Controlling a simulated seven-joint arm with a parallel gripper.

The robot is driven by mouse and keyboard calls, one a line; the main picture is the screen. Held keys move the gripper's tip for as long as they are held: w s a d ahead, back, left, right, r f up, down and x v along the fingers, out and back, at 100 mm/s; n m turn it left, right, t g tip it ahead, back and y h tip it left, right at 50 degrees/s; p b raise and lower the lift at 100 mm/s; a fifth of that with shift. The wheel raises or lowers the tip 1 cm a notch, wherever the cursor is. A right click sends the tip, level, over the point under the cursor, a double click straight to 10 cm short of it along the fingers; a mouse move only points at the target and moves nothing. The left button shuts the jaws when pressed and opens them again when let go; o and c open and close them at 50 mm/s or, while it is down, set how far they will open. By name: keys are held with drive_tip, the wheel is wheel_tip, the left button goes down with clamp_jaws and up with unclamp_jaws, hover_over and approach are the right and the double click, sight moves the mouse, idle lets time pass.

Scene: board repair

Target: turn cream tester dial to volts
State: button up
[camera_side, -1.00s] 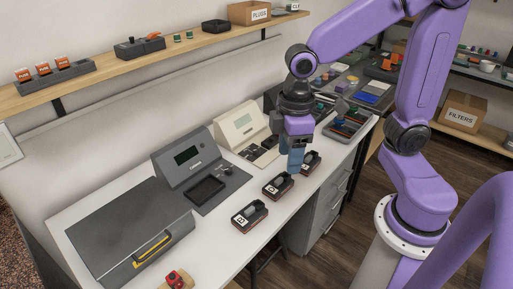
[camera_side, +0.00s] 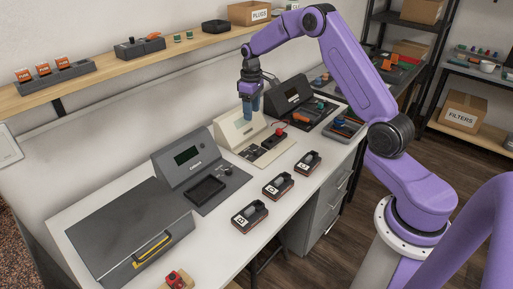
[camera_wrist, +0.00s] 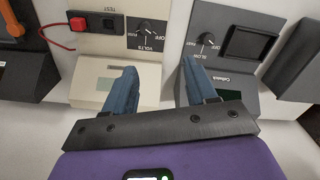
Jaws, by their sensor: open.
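The cream tester (camera_side: 239,131) stands at the back of the white bench in the side view; its body (camera_wrist: 112,83) is also in the wrist view. Its dial (camera_wrist: 146,29) is a dark knob on a black plate, with VOLTS and OFF marks; I cannot tell for certain which mark its pointer meets. My gripper (camera_side: 250,117) hangs above the tester in the side view. In the wrist view my gripper (camera_wrist: 160,72) has its blue fingers wide apart with nothing between them, and the dial lies beyond the fingertips, untouched.
A grey device (camera_side: 190,168) with its own dial (camera_wrist: 207,39) stands to the left of the tester. A dark device (camera_side: 292,95) is on the right. A red button (camera_wrist: 80,24) and red lead are near the dial. Several small labelled modules (camera_side: 277,186) line the bench front.

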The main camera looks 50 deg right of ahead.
drive_tip(key=d+f, duration=0.1)
drive_tip(key=d, duration=0.2)
approach(256, 150)
drive_tip(key=shift+m, duration=0.3)
wheel_tip(256, 150, down, 8)
drive_tip(key=shift+d+f, duration=0.15)
drive_tip(key=shift+f, duration=0.1)
clamp_jaws()
